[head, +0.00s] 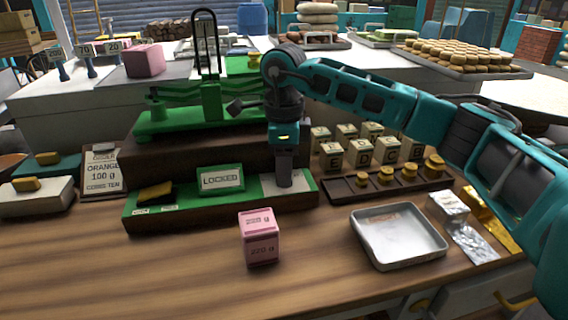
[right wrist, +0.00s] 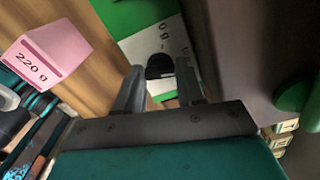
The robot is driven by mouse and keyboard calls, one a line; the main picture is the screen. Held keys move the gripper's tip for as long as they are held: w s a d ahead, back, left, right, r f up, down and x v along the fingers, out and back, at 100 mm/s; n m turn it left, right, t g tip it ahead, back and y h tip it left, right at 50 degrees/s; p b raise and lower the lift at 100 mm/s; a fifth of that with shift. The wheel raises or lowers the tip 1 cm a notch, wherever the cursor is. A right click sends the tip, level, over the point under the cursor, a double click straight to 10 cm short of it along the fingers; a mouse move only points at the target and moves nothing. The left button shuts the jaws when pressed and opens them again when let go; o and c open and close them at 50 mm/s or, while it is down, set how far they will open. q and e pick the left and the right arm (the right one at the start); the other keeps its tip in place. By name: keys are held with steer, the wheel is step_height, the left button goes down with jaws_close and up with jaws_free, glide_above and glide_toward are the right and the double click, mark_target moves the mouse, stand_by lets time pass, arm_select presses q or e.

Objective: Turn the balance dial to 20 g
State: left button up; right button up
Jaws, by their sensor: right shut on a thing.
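The green balance (head: 183,112) stands on a dark block at the back, with a green control base (head: 225,208) in front of it. On the base are a "LOCKED" sign (head: 221,179) and, at its right end, a white dial plate (head: 271,188). My right gripper (head: 284,183) points down over this plate. In the right wrist view its fingers (right wrist: 160,92) are shut around a dark knob (right wrist: 159,66) on the white plate (right wrist: 140,48). My left gripper is in neither view.
A pink 220 g box (head: 259,238) stands in front of the base, also visible in the right wrist view (right wrist: 46,55). A metal tray (head: 399,236) lies to the right. Brass weights (head: 409,170) sit in a dark rack behind it. The front left tabletop is clear.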

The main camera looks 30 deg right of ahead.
steer(key=m+p, duration=0.1)
steer(key=m, duration=0.4)
steer(key=shift+m, duration=0.3)
steer(key=m, duration=0.3)
steer(key=shift+m, duration=0.3)
steer(key=o, duration=1)
steer(key=shift+o, duration=0.2)
